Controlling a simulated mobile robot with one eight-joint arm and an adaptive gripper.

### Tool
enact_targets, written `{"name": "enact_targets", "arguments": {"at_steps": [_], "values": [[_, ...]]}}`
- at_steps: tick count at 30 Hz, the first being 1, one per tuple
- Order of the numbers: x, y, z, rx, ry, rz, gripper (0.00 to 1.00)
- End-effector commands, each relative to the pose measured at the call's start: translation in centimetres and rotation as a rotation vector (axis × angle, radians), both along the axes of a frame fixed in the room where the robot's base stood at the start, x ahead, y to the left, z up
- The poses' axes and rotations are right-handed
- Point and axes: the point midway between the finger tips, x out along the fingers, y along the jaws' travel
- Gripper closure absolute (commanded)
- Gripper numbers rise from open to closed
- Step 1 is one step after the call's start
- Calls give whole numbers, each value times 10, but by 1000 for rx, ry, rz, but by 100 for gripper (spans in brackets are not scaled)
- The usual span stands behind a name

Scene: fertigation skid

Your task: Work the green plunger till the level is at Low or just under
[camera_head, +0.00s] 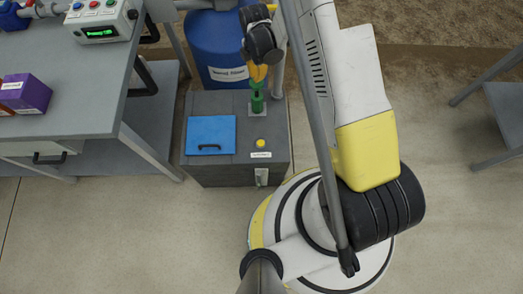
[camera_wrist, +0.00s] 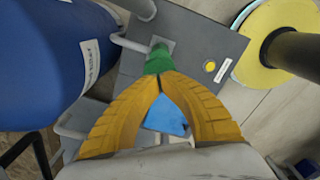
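The green plunger (camera_head: 257,99) stands upright on top of a dark grey box tank (camera_head: 221,172). My gripper (camera_head: 258,76) is at the top of the plunger. In the wrist view its yellow fingers (camera_wrist: 159,80) come together at the green plunger (camera_wrist: 158,61), closed on or against its top. A level gauge (camera_head: 262,177) shows on the tank's front face, but its reading is too small to tell. A yellow button (camera_head: 260,143) with a white label below it is on the tank top.
A blue lid (camera_head: 211,135) with a black handle lies on the tank top. A blue drum (camera_head: 218,48) stands behind. A grey bench (camera_head: 75,85) on the left holds a control box (camera_head: 101,18) with a green display and a purple carton (camera_head: 26,93).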

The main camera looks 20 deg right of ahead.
Motion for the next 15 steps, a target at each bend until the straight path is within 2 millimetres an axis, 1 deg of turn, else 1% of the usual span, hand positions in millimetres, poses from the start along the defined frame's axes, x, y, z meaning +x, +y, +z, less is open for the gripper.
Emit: {"name": "enact_targets", "arguments": {"at_steps": [1,15], "values": [[0,0,-6,0,0,0,100],[0,0,-34,0,0,0,100]]}}
